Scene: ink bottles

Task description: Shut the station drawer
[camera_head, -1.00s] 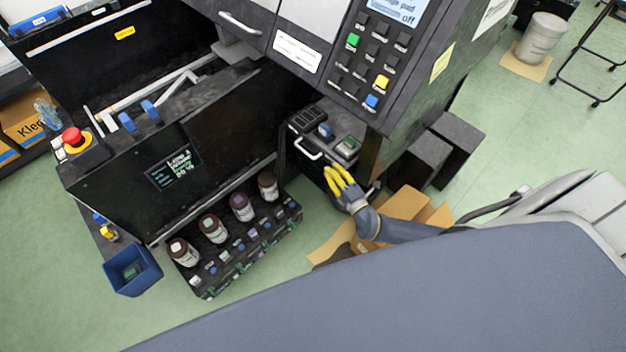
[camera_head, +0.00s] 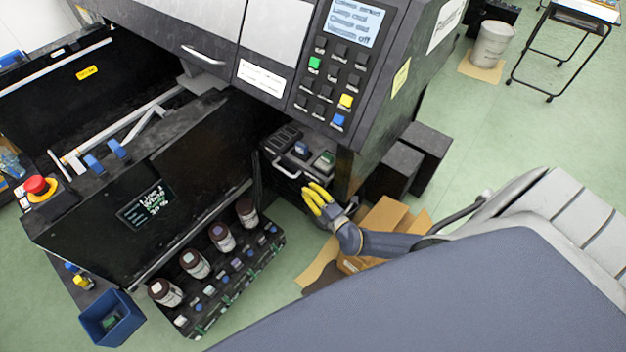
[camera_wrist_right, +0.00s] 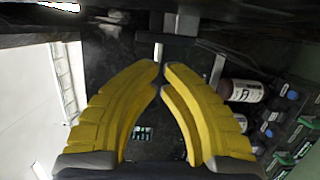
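The station drawer (camera_head: 270,150) is a small black drawer under the keypad, at the middle of the head view. It is pulled out, with a pale bar handle (camera_head: 287,170) on its front and blue and green-grey items in its top. My right gripper (camera_head: 312,190), with yellow fingers, is just right of and below the handle, apparently apart from it. The right wrist view shows its fingertips (camera_wrist_right: 161,76) nearly together with nothing between them. A grey bar lies beyond the tips; I cannot tell if it is the handle. My left gripper is not in view.
A rack of brown bottles (camera_head: 222,237) stands left of my right gripper. A blue bin (camera_head: 110,318) is at lower left. An open cardboard box (camera_head: 385,215) lies on the floor beside my right wrist. Black blocks (camera_head: 395,170) stand behind it.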

